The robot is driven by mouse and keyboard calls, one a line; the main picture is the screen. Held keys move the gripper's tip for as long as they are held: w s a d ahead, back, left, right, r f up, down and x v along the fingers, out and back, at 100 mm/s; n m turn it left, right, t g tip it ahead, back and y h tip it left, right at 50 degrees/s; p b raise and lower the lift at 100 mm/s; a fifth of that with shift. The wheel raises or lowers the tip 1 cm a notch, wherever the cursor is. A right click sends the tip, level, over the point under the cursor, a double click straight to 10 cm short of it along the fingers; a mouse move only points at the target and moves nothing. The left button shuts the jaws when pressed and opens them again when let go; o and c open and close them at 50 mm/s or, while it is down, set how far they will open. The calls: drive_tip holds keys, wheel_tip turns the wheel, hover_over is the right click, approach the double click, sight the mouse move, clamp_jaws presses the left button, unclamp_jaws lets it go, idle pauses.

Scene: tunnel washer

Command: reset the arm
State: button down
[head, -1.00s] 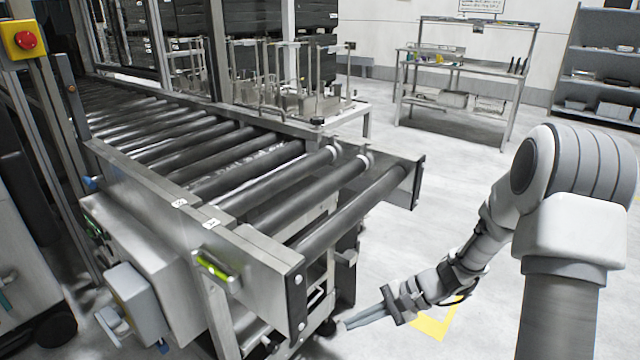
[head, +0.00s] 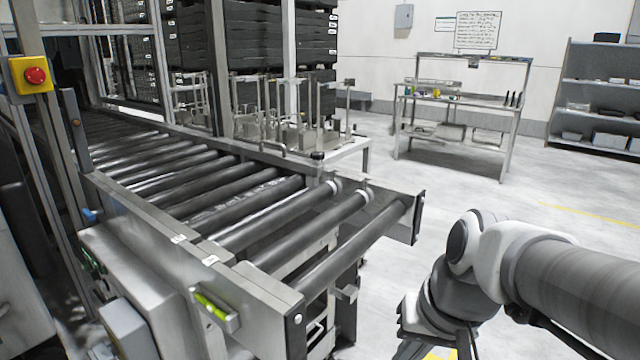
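My arm (head: 540,280) reaches in from the right edge of the head view, to the right of the roller conveyor. It is folded, with its elbow and lower links near the bottom right. I cannot tell whether the gripper holds anything. No part of the arm in view appears to touch the conveyor.
A roller conveyor (head: 240,290) with a metal frame fills the left and middle. A red emergency button on a yellow box (head: 33,75) is at upper left. A workbench (head: 462,97) and grey shelves (head: 597,85) stand behind. Open floor (head: 560,200) lies between.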

drive_tip(key=s+d+r+t+h+p, duration=0.1)
drive_tip(key=s+r+p, duration=0.1)
drive_tip(key=r+p, duration=0.8)
drive_tip(key=s+d+r+n+t+h+p, duration=0.1)
drive_tip(key=s+r+p, duration=0.1)
drive_tip(key=r+p, duration=0.8)
wheel_tip(320, 180, up, 4)
drive_tip(key=shift+s+d+f+n+t, duration=0.1)
drive_tip(key=shift+s+d+n+t, duration=0.05)
drive_tip(key=shift+d+n+t, duration=0.15)
